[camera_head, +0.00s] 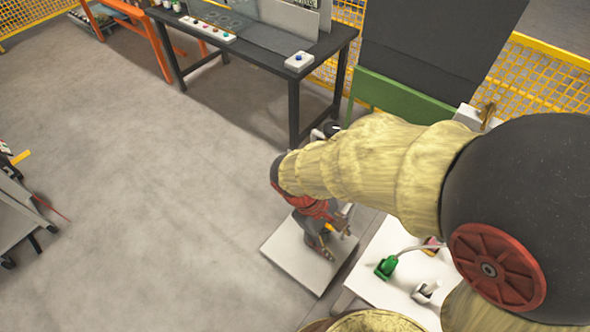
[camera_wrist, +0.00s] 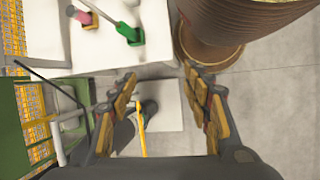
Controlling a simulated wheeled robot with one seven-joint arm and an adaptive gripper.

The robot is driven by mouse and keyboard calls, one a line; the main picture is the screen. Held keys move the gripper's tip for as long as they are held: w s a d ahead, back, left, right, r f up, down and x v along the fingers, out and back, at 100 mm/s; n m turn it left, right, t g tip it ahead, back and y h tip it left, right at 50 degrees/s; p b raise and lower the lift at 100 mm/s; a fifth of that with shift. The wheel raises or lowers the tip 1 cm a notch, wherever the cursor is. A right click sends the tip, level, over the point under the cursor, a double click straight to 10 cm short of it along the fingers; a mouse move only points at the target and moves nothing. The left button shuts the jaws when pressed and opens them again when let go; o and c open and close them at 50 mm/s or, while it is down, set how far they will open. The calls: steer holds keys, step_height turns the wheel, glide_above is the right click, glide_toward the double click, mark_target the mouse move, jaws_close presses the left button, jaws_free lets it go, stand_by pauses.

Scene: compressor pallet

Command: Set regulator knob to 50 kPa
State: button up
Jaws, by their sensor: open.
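My gripper (camera_head: 331,241) hangs over a pale square plate (camera_head: 290,258) on the floor in the head view. In the wrist view my gripper (camera_wrist: 160,73) has its two fingers spread wide, with nothing between the tips. Past the fingers lies the pale plate (camera_wrist: 172,118). A dark rounded part (camera_wrist: 149,108) and a yellow bar (camera_wrist: 141,135) show near the left finger. I cannot tell whether either belongs to the regulator. I cannot make out the regulator knob or a gauge reading in either view. My arm covers part of the head view.
A white table (camera_head: 395,294) with a green fitting (camera_head: 386,267) stands right of the plate; the fitting also shows in the wrist view (camera_wrist: 128,34). A dark workbench (camera_head: 268,38) and a green-framed panel (camera_head: 405,97) stand behind. Floor at left centre is clear; a cart (camera_head: 15,214) stands far left.

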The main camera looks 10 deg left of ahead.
steer(key=w+a+f+n+t+h+p, duration=0.7)
steer(key=f+n+t+p, duration=0.15)
steer(key=n, duration=0.55)
steer(key=w+a+r+n+t+y, duration=0.25)
steer(key=w+a+n+t, duration=0.35)
steer(key=w+a+t, duration=0.3)
steer(key=shift+n+g+y, duration=0.25)
steer(key=shift+n+g, duration=0.05)
steer(key=shift+g, duration=0.25)
steer(key=x, duration=0.6)
steer(key=shift+a+f, duration=0.1)
steer(key=shift+c, duration=1.1)
steer(key=c, duration=0.9)
steer(key=shift+c, duration=0.2)
